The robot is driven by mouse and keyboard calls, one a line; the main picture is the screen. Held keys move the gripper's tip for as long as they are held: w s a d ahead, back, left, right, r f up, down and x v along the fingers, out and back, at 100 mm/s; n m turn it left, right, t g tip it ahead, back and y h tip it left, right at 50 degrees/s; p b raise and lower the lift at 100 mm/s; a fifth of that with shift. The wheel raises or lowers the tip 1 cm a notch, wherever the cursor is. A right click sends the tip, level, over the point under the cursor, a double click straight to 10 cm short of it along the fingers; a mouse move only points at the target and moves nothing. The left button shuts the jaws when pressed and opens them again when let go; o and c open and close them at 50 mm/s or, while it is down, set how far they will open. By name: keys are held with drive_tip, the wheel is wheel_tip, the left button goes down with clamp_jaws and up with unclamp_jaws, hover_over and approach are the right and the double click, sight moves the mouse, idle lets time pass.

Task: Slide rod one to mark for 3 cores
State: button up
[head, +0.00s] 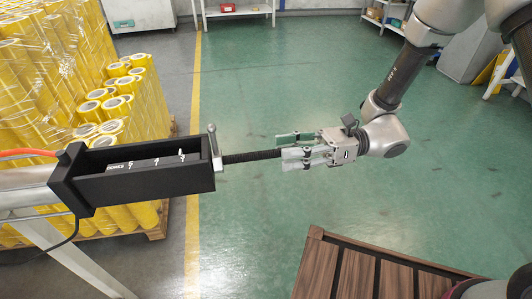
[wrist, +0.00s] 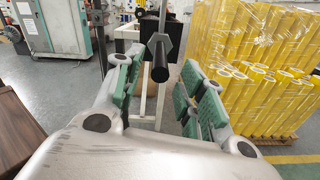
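Rod one, a black ribbed rod (head: 252,156), sticks out to the right from a black rectangular housing (head: 190,182). A grey metal clamp with a small upright handle (head: 214,150) sits where the rod leaves the housing. White marks with the word CORES and small figures (head: 150,162) show inside the housing; the figures are too small to read surely. My gripper (head: 284,147) is open at the rod's free end. In the wrist view the dark rod end (wrist: 160,68) shows between the spread green-padded fingers (wrist: 156,85), with gaps on both sides.
Yellow tape rolls on a pallet (head: 120,95) stand behind and left of the housing. A brown slatted wooden crate (head: 345,270) is at the lower right. A white stand leg (head: 85,262) is at the lower left. Green floor beyond my gripper is clear.

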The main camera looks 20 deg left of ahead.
sight(259, 156)
drive_tip(key=x, duration=0.6)
drive_tip(key=shift+s+a, duration=0.2)
drive_tip(key=shift+a, duration=0.15)
clamp_jaws()
